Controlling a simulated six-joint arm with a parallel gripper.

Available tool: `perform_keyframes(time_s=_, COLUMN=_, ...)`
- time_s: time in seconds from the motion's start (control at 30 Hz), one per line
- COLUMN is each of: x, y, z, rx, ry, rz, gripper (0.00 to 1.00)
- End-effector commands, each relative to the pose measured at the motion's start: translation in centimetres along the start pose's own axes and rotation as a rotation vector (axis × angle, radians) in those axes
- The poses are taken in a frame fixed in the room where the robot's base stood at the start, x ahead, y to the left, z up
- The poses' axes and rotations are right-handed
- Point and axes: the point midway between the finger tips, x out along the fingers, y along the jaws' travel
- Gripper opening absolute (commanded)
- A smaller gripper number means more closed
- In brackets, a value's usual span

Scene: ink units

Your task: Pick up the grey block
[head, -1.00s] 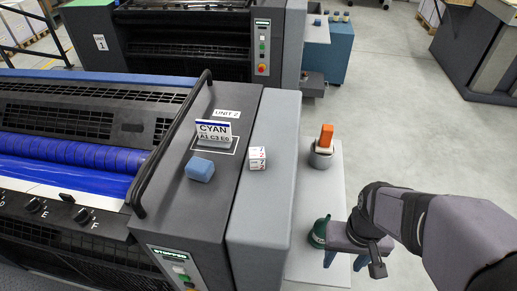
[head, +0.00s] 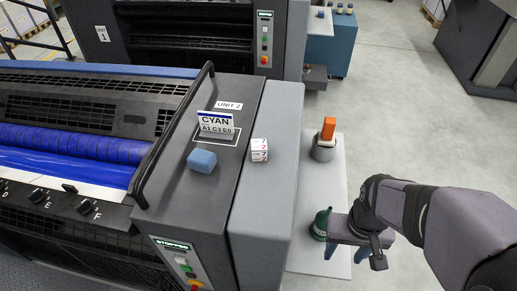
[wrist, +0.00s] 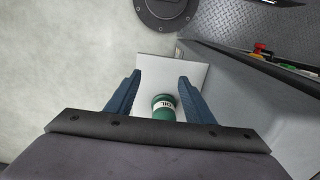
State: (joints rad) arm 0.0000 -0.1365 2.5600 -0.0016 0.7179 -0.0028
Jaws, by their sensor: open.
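A small grey piece (head: 215,138) shows at the foot of the CYAN card (head: 216,122) on the dark top of Unit 2; I cannot tell for sure that it is a separate block. My gripper (head: 354,257) is far to the right, low over the pale side plate, pointing down. In the wrist view my gripper (wrist: 160,78) is open, with a green oil bottle (wrist: 164,107) showing between its blue fingers. The bottle also stands just left of the gripper in the head view (head: 320,224). No grey block shows between the fingers.
A blue block (head: 201,161) and a white numbered cube (head: 260,150) sit near the card. An orange block (head: 328,128) stands in a grey round holder (head: 322,151) on the pale plate (head: 304,258). A black bar handle (head: 172,140) rises left of the card.

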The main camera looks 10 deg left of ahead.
Motion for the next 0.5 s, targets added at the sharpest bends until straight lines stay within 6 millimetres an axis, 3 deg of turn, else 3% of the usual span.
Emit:
perform_keyframes(time_s=0.03, x=0.0, y=0.0, z=0.0, rx=0.000, ry=0.000, rz=0.000, gripper=0.50)
perform_keyframes(time_s=0.07, x=0.0, y=0.0, z=0.0, rx=0.000, ry=0.000, rz=0.000, gripper=0.58)
perform_keyframes(time_s=0.37, x=-0.1, y=0.0, z=0.0, rx=0.000, ry=0.000, rz=0.000, gripper=0.58)
perform_keyframes(time_s=0.5, x=-1.2, y=0.0, z=0.0, rx=-0.001, ry=0.000, rz=0.000, gripper=0.58)
